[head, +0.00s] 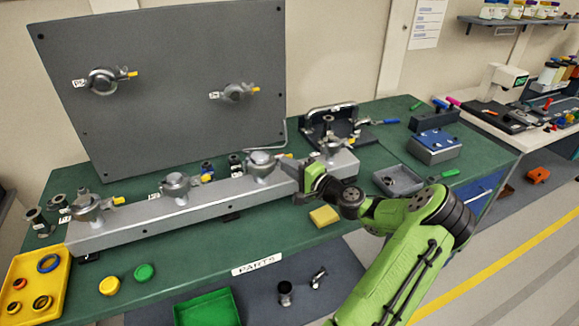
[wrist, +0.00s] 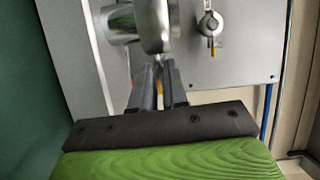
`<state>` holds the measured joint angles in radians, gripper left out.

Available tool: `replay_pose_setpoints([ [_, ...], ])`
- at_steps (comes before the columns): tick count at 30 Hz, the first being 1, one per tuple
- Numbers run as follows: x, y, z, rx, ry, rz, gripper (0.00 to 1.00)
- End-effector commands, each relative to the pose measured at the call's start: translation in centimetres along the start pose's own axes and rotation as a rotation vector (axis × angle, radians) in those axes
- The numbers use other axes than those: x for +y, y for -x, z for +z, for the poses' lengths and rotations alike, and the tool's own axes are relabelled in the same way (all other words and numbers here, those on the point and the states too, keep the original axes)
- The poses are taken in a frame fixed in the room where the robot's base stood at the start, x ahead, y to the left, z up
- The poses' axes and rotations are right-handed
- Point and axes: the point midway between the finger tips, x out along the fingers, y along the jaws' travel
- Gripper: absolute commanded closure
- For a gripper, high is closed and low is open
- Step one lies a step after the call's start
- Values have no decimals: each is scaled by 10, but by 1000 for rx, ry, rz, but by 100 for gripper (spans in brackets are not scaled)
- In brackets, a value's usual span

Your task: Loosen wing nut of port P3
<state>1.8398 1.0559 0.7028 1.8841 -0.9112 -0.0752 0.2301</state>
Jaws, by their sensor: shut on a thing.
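A clamped port (head: 262,163), third from the left on the grey rail (head: 140,212), stands just left of my gripper (head: 297,170). Its label is too small to read, so I cannot confirm it is P3. A little of its orange wing nut (head: 285,156) shows beside the jaws. In the wrist view my gripper (wrist: 160,78) has its fingers close together, shut on the wing nut at the rim of a silver round clamp (wrist: 154,25). The nut itself is mostly hidden between the fingers.
A fourth port (head: 333,147) stands close to the right of my gripper. The upright grey panel (head: 165,125) with two ports rises behind the rail. A yellow block (head: 324,216) and a grey tray (head: 400,181) lie on the green bench nearby.

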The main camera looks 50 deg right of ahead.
Motion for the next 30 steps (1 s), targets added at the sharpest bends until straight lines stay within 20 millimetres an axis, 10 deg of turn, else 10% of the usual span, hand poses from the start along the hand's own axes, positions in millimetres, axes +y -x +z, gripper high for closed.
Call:
replay_pose_setpoints([
  [30, -4, -2, 3, 1, 741, 303, 100],
])
